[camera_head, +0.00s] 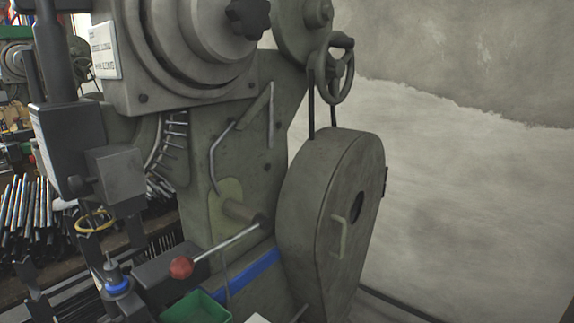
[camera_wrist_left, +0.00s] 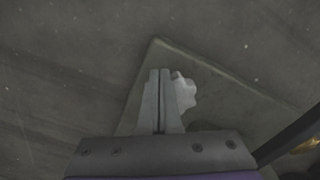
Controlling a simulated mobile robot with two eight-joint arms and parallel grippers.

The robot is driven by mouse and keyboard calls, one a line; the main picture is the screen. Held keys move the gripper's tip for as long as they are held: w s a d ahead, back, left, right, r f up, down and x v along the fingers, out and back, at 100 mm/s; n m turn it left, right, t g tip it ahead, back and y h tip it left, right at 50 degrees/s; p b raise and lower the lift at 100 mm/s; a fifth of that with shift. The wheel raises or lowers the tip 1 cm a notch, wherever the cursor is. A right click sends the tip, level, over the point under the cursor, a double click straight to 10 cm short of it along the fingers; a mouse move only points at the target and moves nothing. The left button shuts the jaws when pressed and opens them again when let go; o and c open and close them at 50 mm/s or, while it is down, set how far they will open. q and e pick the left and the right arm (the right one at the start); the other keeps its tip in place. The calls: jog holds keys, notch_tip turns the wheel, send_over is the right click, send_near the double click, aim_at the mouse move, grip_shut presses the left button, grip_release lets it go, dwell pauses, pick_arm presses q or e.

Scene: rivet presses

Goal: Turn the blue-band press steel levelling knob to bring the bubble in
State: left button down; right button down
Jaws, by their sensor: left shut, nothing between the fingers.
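The press with the blue band (camera_head: 258,268) fills the middle of the head view, its band low on the grey-green body. In the left wrist view my left gripper (camera_wrist_left: 160,76) is shut with its fingers together and nothing between them. A pale lobed knob (camera_wrist_left: 185,92), which looks like the steel levelling knob, shows just right of the fingers and is partly covered by them. I cannot tell whether they touch. A flat grey plate (camera_wrist_left: 225,100) lies behind it. No bubble can be made out. My right gripper is not in view.
A lever with a red ball (camera_head: 181,268) sticks out from the press front. A green tray (camera_head: 196,308) is below it. A handwheel (camera_head: 333,76) and a rounded guard (camera_head: 325,215) are on the right. Many metal rods (camera_head: 28,210) lie at the left. The right side shows bare wall.

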pick_arm(q)
jog(key=shift+a, duration=0.3)
jog(key=shift+a, duration=0.6)
jog(key=shift+w+a, duration=0.25)
jog(key=shift+a, duration=0.5)
jog(key=shift+a, duration=0.1)
jog(key=shift+s+a, duration=0.15)
jog(key=shift+s, duration=0.15)
notch_tip(320, 180, up, 6)
jog(key=p, duration=0.3)
dwell(0.4)
